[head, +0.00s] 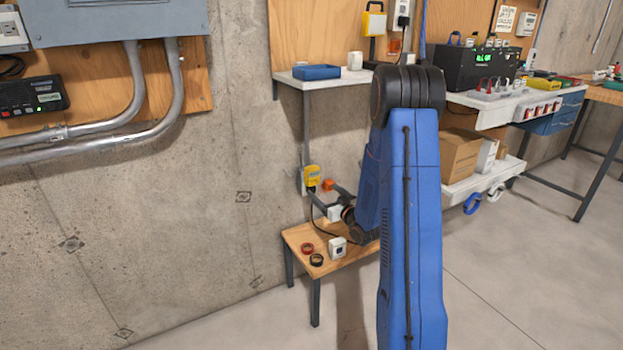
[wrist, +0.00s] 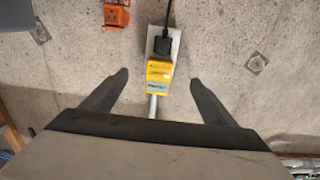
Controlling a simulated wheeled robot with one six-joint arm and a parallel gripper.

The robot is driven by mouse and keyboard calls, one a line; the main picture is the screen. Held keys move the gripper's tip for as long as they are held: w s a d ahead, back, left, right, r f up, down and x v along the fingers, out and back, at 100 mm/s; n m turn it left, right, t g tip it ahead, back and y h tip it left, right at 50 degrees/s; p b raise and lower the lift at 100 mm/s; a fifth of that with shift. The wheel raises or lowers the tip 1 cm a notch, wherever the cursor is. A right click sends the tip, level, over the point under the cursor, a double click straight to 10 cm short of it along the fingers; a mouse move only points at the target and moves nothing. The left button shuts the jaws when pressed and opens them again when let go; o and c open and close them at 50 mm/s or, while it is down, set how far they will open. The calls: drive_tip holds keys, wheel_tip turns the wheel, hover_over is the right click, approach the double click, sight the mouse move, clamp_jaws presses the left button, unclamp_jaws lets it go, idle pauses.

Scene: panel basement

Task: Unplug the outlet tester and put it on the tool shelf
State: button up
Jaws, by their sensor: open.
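The yellow outlet tester (head: 312,174) sits at a wall outlet low on the concrete wall. In the wrist view the tester (wrist: 159,72) has a green label and covers part of the pale outlet plate (wrist: 175,52). A black plug with a cord (wrist: 162,45) is in the same plate beside it. My gripper (wrist: 158,78) is open and empty, with one finger on each side of the tester in the picture and gaps to both. Contact is not visible. In the head view my gripper (head: 325,196) is close to the tester, partly hidden by my arm.
A white wall shelf (head: 345,82) holds a blue tray (head: 317,72); which shelf is the tool shelf is unclear. A low wooden bench (head: 296,236) below holds tape rolls and a white device (head: 337,247). An orange box (wrist: 117,14) is near the outlet.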

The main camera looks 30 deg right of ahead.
sight(314, 183)
drive_tip(key=shift+w+a, duration=0.1)
drive_tip(key=shift+w, duration=4.05)
drive_tip(key=c, duration=2)
drive_tip(key=shift+s, duration=2.95)
